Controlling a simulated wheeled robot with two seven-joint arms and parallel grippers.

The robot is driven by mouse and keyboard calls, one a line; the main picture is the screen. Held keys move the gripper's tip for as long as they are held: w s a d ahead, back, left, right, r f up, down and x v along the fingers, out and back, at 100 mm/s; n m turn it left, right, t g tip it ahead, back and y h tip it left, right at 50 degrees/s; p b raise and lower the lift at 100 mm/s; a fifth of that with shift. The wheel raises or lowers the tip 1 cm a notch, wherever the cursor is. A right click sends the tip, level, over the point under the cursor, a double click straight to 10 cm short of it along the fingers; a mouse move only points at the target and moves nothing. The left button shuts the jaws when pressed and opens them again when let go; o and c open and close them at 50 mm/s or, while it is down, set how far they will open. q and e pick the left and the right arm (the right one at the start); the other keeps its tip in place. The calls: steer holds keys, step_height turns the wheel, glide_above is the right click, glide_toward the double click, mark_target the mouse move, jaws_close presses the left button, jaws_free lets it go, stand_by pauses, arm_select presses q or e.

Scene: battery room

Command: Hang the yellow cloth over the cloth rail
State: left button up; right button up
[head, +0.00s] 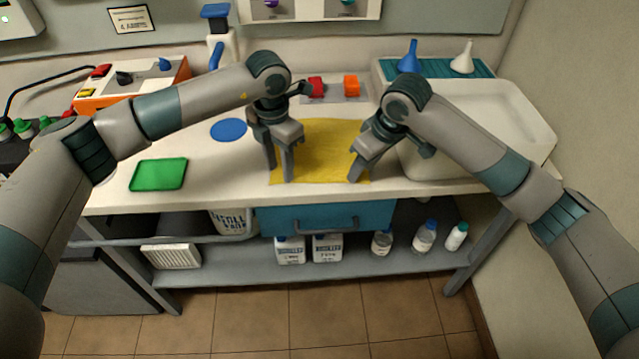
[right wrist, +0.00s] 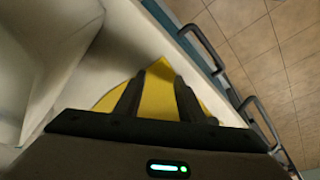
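The yellow cloth (head: 322,150) lies spread on the white bench top, its near edge close to the front edge. My left gripper (head: 279,172) points down over the cloth's left side, with a gap between its fingers. My right gripper (head: 357,175) is at the cloth's near right side. In the right wrist view its fingers (right wrist: 158,90) stand apart, with yellow cloth (right wrist: 155,103) showing between and beyond them. Contact with the cloth cannot be told. A grey bar (head: 172,241) runs below the bench front at left; whether it is the cloth rail is unclear.
A blue drawer (head: 280,221) with a handle is under the bench. A green mat (head: 158,174) and blue disc (head: 228,130) lie left of the cloth, a white sink (head: 500,110) right. Red and orange blocks (head: 351,86) sit behind. Several bottles stand on the lower shelf (head: 350,262).

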arm_select(q)
steer(key=shift+f, duration=0.15)
arm_select(e)
steer(key=shift+f, duration=0.15)
arm_select(q)
jaws_close()
arm_select(e)
jaws_close()
